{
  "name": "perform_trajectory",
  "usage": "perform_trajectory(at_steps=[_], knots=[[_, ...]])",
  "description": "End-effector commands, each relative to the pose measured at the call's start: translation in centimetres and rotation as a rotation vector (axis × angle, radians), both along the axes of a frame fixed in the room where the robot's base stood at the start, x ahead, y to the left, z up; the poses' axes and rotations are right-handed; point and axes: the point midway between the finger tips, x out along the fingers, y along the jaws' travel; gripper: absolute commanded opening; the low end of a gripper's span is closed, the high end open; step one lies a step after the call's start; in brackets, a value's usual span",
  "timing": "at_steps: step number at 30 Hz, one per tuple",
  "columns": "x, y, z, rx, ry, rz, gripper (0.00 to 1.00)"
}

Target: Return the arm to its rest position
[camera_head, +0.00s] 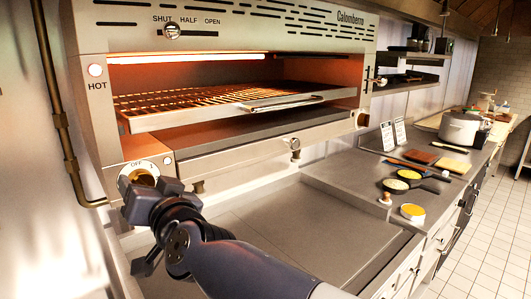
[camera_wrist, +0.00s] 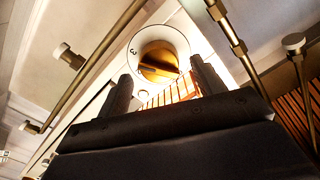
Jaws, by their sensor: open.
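My arm reaches in from the bottom of the head view, with my gripper (camera_head: 148,188) at the lower left of the grill oven (camera_head: 220,42). In the wrist view my gripper (camera_wrist: 162,78) is open, its two dark fingers apart with nothing held between them. A brass knob (camera_wrist: 158,64) on a white round dial shows just beyond and between the fingertips. In the head view this knob (camera_head: 143,177) sits under the "OFF" mark and is partly hidden by my gripper. I cannot tell whether a finger touches it.
A wire rack (camera_head: 215,103) is in the glowing oven, its front handle sticking out. A brass pipe (camera_head: 62,120) runs down the wall on the left. The counter (camera_head: 290,215) below is bare near my arm. Pans (camera_head: 410,176) and a yellow-topped tub (camera_head: 412,212) stand right.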

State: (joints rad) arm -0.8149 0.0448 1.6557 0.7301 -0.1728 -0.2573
Motion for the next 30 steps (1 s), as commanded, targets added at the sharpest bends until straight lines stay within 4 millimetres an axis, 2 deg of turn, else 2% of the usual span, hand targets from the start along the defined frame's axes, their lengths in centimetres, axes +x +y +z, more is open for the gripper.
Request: perform_trajectory(at_steps=[3,11,24,30], knots=[[1.0,0.8,-0.1,0.0,0.0,-0.001,0.65],[0.8,0.7,0.0,-0.05,-0.042,0.0,0.65],[0.8,0.7,0.0,-0.022,-0.019,0.0,0.65],[-1.0,-0.8,0.2,0.003,0.0,0.001,0.65]])
